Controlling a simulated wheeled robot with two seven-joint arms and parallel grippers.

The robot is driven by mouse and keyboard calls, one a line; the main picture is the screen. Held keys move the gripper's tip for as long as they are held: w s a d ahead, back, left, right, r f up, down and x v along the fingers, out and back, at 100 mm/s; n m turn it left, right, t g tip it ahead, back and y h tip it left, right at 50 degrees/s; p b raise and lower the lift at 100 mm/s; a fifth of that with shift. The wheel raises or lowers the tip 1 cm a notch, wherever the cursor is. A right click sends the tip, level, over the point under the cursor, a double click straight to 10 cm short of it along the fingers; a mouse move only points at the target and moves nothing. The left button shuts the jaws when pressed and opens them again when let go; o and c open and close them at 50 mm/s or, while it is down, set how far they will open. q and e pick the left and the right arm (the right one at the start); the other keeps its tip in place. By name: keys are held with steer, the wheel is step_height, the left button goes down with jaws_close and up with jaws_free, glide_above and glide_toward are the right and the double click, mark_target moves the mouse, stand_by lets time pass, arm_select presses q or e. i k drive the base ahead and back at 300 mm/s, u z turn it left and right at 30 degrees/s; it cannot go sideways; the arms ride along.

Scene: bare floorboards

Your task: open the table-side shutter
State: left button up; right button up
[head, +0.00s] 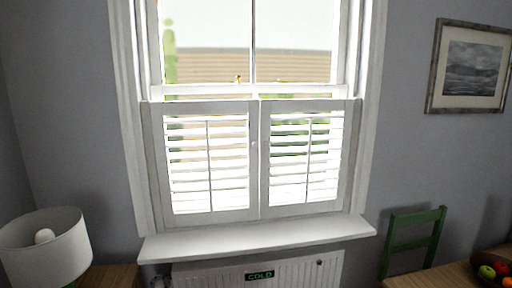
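Two white louvred shutters cover the lower half of the window, and both look closed, meeting at the middle. The right shutter (324,160) is on the side of the wooden table (432,278) with the fruit bowl. The left shutter (207,165) is on the side of the lamp. Small pale knobs seem to sit near the meeting edges, but they are too small to make out well. The louvres of both look open, with light coming through. Neither of my grippers is in view.
A white windowsill (258,238) juts out below the shutters, above a radiator (215,273) with a "COLD" sign (260,275). A white lamp (45,248) stands at lower left. A green chair (414,238) and a fruit bowl (490,262) are at lower right. A framed picture (470,68) hangs on the right wall.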

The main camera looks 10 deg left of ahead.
mark_target(291, 205)
steer(key=u, duration=0.5)
steer(key=i, duration=0.65)
steer(key=u, duration=0.35)
